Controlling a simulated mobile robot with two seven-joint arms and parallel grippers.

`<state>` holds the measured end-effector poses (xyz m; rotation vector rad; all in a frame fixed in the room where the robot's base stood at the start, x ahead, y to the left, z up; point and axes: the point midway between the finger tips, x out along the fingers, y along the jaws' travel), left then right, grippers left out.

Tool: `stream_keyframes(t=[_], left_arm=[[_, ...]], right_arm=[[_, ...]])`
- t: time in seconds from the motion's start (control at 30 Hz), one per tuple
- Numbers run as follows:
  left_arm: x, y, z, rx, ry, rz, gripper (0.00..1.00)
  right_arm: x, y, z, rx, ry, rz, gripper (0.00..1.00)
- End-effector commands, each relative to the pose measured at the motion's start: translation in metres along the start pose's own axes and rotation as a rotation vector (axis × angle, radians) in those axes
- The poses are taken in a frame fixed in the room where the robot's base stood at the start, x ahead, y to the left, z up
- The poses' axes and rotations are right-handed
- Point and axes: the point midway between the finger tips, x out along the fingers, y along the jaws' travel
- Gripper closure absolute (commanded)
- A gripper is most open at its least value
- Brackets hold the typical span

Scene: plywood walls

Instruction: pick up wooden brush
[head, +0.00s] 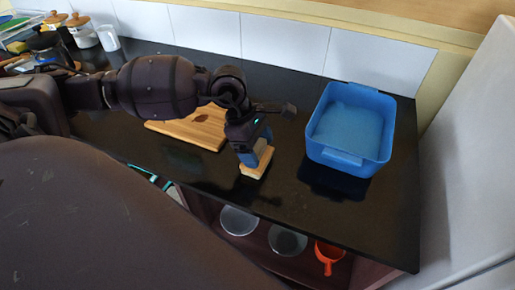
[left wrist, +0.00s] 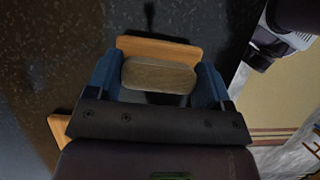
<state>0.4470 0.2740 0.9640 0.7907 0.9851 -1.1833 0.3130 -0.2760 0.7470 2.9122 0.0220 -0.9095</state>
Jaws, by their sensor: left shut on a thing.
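The wooden brush (head: 256,161) is a light brown block with a handle part, at the black counter's front edge in the head view. My left gripper (head: 252,148) is shut on it from above. In the left wrist view, the brush (left wrist: 158,76) sits between the two blue fingers of the left gripper (left wrist: 160,84), its wider base showing beyond them. I cannot tell whether the brush touches the counter. My right gripper is not in view.
A blue bin (head: 350,128) stands on the counter (head: 300,215) to the right. A wooden cutting board (head: 195,128) lies left of the brush. Jars (head: 82,32) and a white cup (head: 108,38) stand at the back left. An open shelf below holds plates and an orange pan (head: 328,254).

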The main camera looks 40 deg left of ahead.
Motion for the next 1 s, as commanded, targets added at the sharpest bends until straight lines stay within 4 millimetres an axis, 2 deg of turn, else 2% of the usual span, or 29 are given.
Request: stream_keyframes(t=[0.2,0.37,0.67,0.8,1.0], left_arm=[[-0.003,0.0,0.001,0.001,0.0,0.001,0.51],[-0.018,0.001,0.007,0.002,0.001,0.003,0.51],[-0.083,0.001,0.034,0.004,0.0,0.007,0.51],[-0.116,0.001,0.048,0.003,0.0,0.006,0.51],[-0.155,0.001,0.064,0.003,-0.001,0.004,0.51]], right_arm=[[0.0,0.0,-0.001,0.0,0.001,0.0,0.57],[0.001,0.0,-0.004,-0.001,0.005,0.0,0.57],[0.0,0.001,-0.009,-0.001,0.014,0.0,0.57],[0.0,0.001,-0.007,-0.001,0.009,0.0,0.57],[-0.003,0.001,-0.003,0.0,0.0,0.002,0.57]])
